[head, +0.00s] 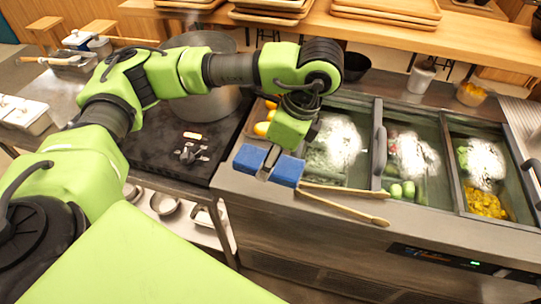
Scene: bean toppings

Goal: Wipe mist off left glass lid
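My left gripper (268,165) is just left of this lid, over the counter's front left edge. It is shut on a blue sponge (288,171), whose blue parts show on both sides of the finger. Whether the sponge touches the counter I cannot tell. My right gripper is not in view.
Wooden tongs (345,205) lie on the counter's front edge, close to the sponge. The middle lid (412,155) and right lid (485,165) also carry mist. A large pot (205,105) stands behind my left arm. Wooden trays (385,12) sit on the back shelf.

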